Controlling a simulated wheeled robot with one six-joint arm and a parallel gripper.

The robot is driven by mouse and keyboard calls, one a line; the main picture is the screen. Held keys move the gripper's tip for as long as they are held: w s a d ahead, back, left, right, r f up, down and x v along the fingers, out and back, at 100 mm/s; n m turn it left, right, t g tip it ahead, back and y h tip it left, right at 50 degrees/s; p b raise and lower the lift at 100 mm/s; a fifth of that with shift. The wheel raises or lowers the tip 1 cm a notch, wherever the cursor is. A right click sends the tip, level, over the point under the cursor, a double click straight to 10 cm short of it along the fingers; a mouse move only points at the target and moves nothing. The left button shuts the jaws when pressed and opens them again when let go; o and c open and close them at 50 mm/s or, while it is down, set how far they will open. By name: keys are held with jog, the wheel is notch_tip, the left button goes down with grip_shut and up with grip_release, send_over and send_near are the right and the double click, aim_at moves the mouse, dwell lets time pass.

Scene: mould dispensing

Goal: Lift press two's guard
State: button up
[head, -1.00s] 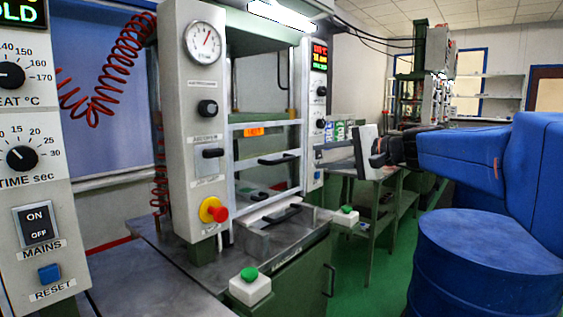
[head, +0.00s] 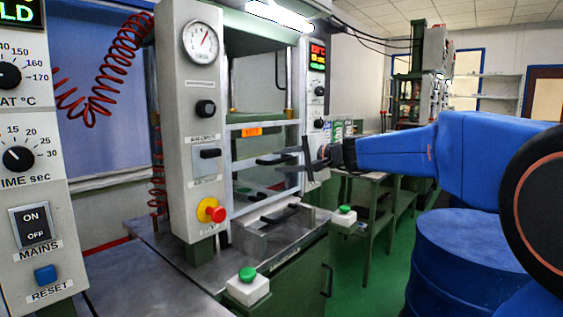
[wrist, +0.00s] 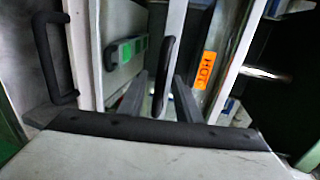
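The press's guard (head: 236,145) is a clear panel in a pale metal frame with an orange HOT label (head: 252,131), across the front of the middle press. Its black bar handle (head: 268,160) also shows in the wrist view (wrist: 163,75). My gripper (head: 290,160) reaches in from the right at handle height. In the wrist view my gripper (wrist: 160,98) has its two grey fingers apart, one on either side of the handle, with gaps visible. I cannot tell whether the fingers touch it. The guard's lower edge is partly unclear.
The press's left column carries a gauge (head: 201,42) and a red emergency knob (head: 211,210). Green buttons on white boxes stand in front (head: 248,288) and at right (head: 344,218). A blue drum (head: 465,260) stands at lower right. Green floor is clear between.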

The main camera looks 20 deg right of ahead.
jog(key=shift+w+a, duration=0.25)
jog(key=shift+w, duration=0.05)
grip_shut()
notch_tip(320, 180, up, 25)
dwell(0.4)
jog(key=shift+r, duration=0.1)
grip_release()
jog(key=v, duration=1.7)
jog(key=shift+s, duration=0.2)
